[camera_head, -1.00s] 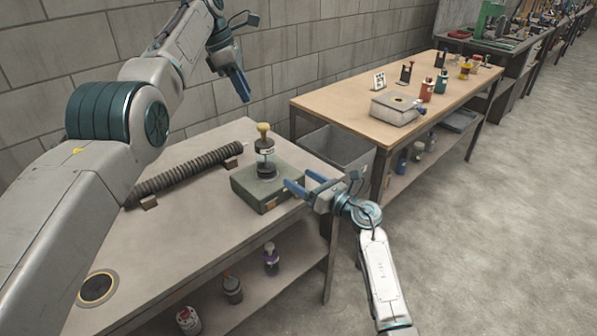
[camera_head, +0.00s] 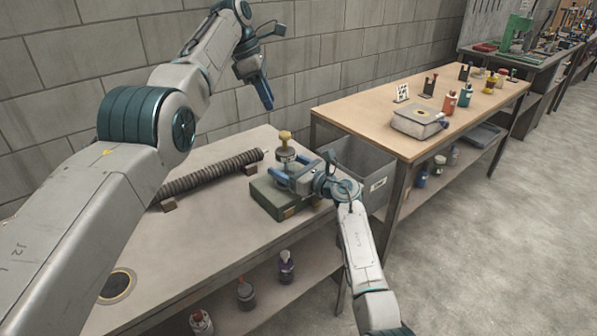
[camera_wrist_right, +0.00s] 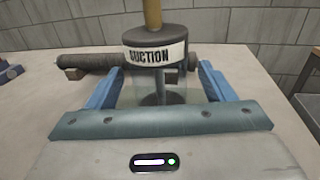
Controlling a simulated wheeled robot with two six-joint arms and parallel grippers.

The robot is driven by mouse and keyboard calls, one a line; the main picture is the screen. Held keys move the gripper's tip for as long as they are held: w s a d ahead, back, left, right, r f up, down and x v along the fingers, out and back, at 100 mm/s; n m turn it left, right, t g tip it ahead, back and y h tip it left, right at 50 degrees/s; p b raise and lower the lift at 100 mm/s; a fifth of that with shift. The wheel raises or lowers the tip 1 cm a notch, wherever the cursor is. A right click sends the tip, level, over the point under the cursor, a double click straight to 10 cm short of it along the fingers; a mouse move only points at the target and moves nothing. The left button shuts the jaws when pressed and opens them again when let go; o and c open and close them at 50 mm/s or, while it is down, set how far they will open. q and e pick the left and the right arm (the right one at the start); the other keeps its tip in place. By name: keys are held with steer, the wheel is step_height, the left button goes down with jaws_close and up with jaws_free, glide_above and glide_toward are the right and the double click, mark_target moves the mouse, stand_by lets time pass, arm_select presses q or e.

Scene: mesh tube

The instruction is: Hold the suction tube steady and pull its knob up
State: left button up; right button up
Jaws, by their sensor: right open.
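The suction tube (camera_head: 287,153) stands upright on a green box on the near table, topped by a yellow knob (camera_head: 285,136). In the right wrist view the tube (camera_wrist_right: 157,55) shows its dark cap and "SUCTION" label, with the yellow knob's stem (camera_wrist_right: 152,14) rising out of the top edge. My right gripper (camera_head: 284,169) is open, with its blue fingers on either side of the tube and gaps visible between them and it. My left gripper (camera_head: 264,94) hangs above and left of the knob, fingers pointing down, apart from it. Its finger spacing is unclear.
The green box (camera_head: 265,200) sits near the table's right edge. A ribbed dark hose (camera_head: 212,175) lies on supports left of it. A grey bin (camera_head: 360,165) stands beyond the box. A second wooden table (camera_head: 370,117) holds bottles and a device.

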steer(key=shift+w+a, duration=0.2)
